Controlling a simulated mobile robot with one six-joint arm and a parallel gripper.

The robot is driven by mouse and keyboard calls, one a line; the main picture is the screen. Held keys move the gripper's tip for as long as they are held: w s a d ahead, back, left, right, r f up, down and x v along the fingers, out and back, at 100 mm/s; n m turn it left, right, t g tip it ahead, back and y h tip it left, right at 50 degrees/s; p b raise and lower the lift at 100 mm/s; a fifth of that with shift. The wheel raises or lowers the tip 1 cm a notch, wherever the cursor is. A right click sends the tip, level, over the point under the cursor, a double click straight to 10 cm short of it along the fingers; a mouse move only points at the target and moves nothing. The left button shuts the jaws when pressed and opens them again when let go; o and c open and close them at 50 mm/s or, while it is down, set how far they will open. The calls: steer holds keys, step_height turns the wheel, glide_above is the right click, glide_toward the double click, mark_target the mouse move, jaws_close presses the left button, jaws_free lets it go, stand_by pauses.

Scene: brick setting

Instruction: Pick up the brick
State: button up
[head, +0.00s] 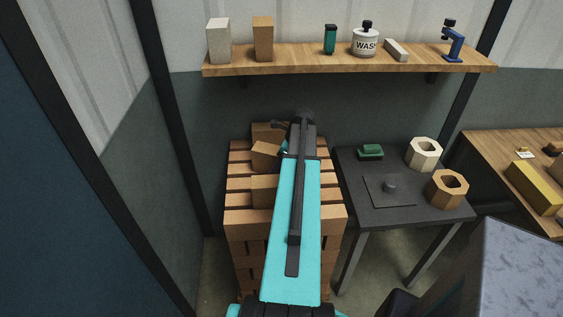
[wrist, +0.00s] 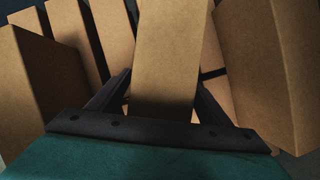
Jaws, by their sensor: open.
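Tan bricks lie on the brick stack (head: 240,217) in the head view, including one at the back (head: 268,132), a turned one in the middle (head: 265,155) and one nearer the front (head: 264,190). In the wrist view one brick (wrist: 170,50) stands out in the centre, between the two dark fingers of my gripper (wrist: 164,82). The fingers are open, one on each side of this brick. I cannot tell whether they touch it. In the head view my arm covers the right part of the stack and most of my gripper.
Other bricks flank my gripper closely in the wrist view, at left (wrist: 40,75) and right (wrist: 265,70). A dark table (head: 410,207) with hex blocks stands right of the stack. A wooden shelf (head: 300,62) with several items hangs above.

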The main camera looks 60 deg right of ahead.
steer(key=shift+w+f, duration=0.1)
steer(key=shift+f, duration=0.2)
stand_by(0.4)
steer(key=shift+r, duration=0.1)
jaws_close()
